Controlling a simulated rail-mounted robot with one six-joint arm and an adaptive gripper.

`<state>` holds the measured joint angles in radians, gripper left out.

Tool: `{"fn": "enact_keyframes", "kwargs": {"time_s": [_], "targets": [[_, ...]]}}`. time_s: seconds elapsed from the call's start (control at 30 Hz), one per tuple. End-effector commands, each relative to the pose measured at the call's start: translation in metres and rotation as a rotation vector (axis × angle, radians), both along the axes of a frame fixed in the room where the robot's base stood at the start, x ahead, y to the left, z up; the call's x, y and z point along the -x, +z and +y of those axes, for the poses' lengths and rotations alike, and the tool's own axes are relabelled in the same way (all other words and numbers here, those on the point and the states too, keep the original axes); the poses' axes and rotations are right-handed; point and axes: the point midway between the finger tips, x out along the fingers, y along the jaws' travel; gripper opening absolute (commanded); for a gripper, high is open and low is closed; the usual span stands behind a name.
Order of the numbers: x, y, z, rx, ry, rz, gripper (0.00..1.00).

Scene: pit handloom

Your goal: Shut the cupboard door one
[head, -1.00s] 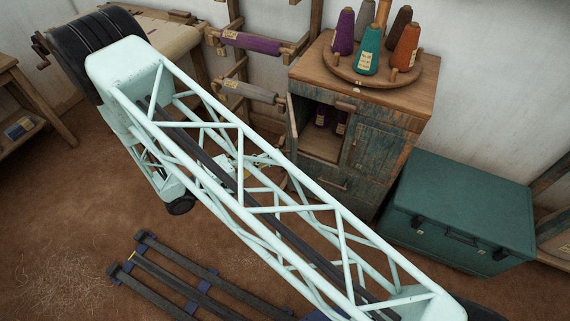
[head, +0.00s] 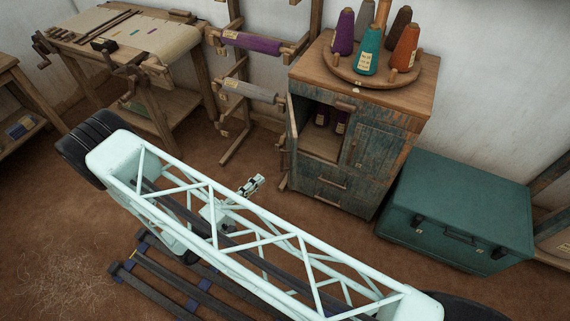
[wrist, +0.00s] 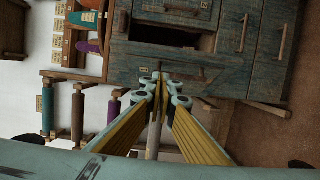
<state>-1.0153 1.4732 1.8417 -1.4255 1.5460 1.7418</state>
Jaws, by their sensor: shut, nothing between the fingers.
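The cupboard (head: 385,165) is worn blue-green wood with a brown top. Its left compartment (head: 320,148) is open and holds dark purple cones. The door of that compartment (head: 293,130) stands swung out at the left side, nearly edge-on in the head view. The right door (head: 372,145) is shut. My gripper (head: 256,181) is shut and empty, in front and left of the cupboard, apart from it. In the wrist view, turned on its side, the closed fingertips (wrist: 158,78) overlap a blue-green panel (wrist: 190,68), seemingly the open door; contact cannot be told.
A round tray (head: 345,72) with several yarn cones sits on the cupboard top. A teal chest (head: 460,205) stands to its right. A rack with a purple roller (head: 250,43) and a grey roller (head: 250,91) stands left. Floor before the cupboard is bare.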

Motion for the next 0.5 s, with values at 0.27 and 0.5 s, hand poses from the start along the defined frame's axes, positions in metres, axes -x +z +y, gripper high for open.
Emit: {"fn": "enact_keyframes", "kwargs": {"time_s": [0.27,0.5], "targets": [[-0.0002,0.0,0.0001,0.0,0.0,0.0,0.0],[-0.0028,0.0,-0.0024,0.0,-0.001,0.0,0.0]]}}
